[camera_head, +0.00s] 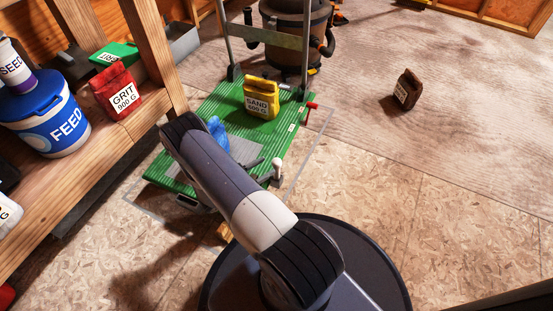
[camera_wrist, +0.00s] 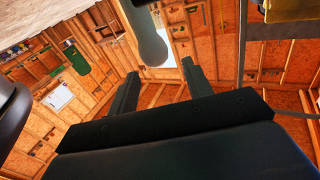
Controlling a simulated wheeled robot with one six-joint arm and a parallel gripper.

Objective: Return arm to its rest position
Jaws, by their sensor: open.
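My arm reaches from my round base up and left over the green ribbed platform (camera_head: 205,120) in the head view. Dark finger-like parts show beside a white-knobbed lever (camera_head: 277,165) at the platform's front edge; the rest of my gripper is hidden behind the arm. In the wrist view my gripper (camera_wrist: 160,88) is open, with its two dark fingers wide apart and nothing held. A grey rounded rod (camera_wrist: 149,42) shows beyond and between the fingers; I cannot tell whether it touches them.
A yellow sand bag (camera_head: 260,99) and a blue item (camera_head: 217,132) are on the platform.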

